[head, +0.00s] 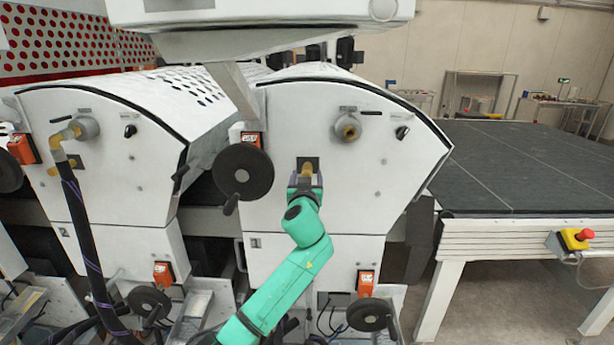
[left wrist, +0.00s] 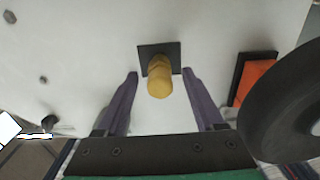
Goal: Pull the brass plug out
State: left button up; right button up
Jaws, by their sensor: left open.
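The brass plug (head: 307,170) sticks out of a dark square plate on the white front of the right machine housing. In the left wrist view the brass plug (left wrist: 159,78) points toward the camera, with its dark plate (left wrist: 146,50) behind it. My left gripper (head: 306,181) is in front of the plug. In the left wrist view the left gripper (left wrist: 159,74) is open, with one purple finger on each side of the plug and a gap to both. My right gripper is not in view.
A black handwheel (head: 243,172) stands close to the left of the plug, and it also shows in the left wrist view (left wrist: 290,105). An orange counter (left wrist: 257,81) is beside it. Another brass fitting (head: 347,128) sits above right. A dark conveyor table (head: 520,165) is at right.

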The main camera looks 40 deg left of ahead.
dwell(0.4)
pick_arm(q)
grip_shut()
dwell(1.4)
jog(key=shift+d+f, duration=0.1)
jog(key=shift+f, duration=0.05)
jog(key=shift+v, duration=2.95)
jog(key=shift+b, duration=0.3)
jog(key=shift+v, duration=1.5)
